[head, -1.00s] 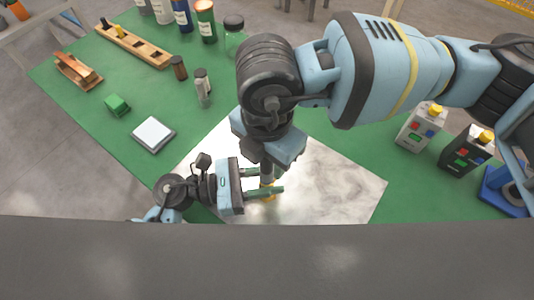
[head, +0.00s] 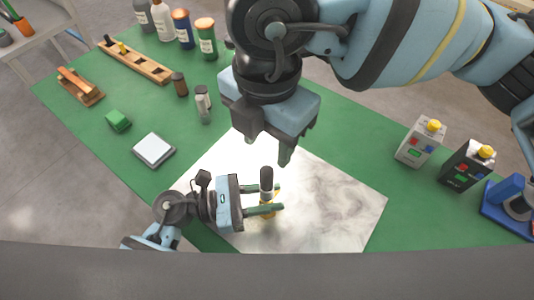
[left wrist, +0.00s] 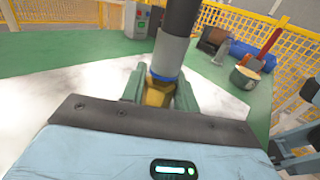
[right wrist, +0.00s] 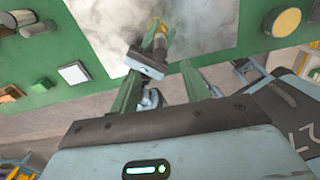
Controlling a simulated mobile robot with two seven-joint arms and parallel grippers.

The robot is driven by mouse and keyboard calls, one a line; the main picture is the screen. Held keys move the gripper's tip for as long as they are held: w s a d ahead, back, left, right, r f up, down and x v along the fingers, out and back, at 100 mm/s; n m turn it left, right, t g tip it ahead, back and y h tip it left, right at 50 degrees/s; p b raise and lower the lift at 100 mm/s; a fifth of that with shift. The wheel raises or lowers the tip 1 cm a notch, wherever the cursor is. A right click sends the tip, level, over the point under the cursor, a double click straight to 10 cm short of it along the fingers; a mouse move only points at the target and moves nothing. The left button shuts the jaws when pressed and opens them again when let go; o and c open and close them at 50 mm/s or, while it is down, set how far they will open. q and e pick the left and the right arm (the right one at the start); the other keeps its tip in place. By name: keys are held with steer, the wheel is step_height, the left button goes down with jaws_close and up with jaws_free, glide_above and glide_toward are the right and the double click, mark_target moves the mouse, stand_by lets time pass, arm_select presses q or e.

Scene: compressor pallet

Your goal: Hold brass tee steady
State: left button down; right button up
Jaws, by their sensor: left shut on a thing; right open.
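The brass tee (head: 267,212) stands over the white marbled sheet on the green table. In the left wrist view its yellow brass body (left wrist: 158,92) sits between green fingers. My left gripper (head: 270,199) is shut on the tee from the left side. A grey cylinder with a black top (head: 267,184) stands upright on the tee, with a blue ring at its base in the left wrist view. My right gripper (head: 270,141) is open and empty, above and behind the cylinder. In the right wrist view the tee is partly hidden by my left gripper (right wrist: 147,64).
A white square device (head: 154,149), a green block (head: 118,120) and small jars (head: 203,103) lie left of the sheet. A wooden rack (head: 150,68) and several bottles stand farther back. Two canisters (head: 421,142) (head: 467,165) stand at the right. The sheet's right part is clear.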

stand_by(0.3)
stand_by(0.5)
arm_select(q)
steer(key=c, duration=1)
jaws_free()
steer(key=shift+o, duration=0.2)
steer(key=shift+a, duration=0.1)
steer(key=a, duration=0.4)
steer(key=s+a, duration=0.1)
steer(key=a, duration=0.2)
steer(key=s+a, duration=0.1)
steer(key=a, duration=0.3)
steer(key=shift+a, duration=0.35)
